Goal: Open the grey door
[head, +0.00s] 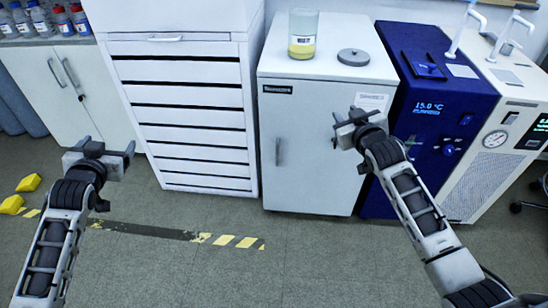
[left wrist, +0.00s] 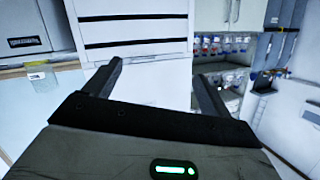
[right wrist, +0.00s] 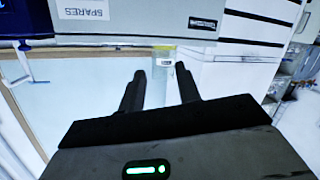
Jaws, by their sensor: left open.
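The grey door (head: 315,155) is the pale grey front of a low cabinet in the middle of the head view. It looks closed, with a grey upright handle (head: 280,152) near its left edge. My right gripper (head: 352,118) hangs before the door's upper right, near its paper label, with the handle to its left. Its fingers (right wrist: 160,85) stand apart with nothing between them. My left gripper (head: 100,152) is open and empty, left of the drawer unit and well away from the door. Its fingers (left wrist: 157,85) are spread wide in the left wrist view.
A jar of yellow content (head: 303,35) and a grey disc-shaped lid (head: 353,57) sit on the cabinet top. A white drawer unit (head: 190,110) stands to the left, a blue appliance (head: 430,110) to the right. Yellow blocks (head: 28,183) lie on the floor at left. The floor before the door is clear.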

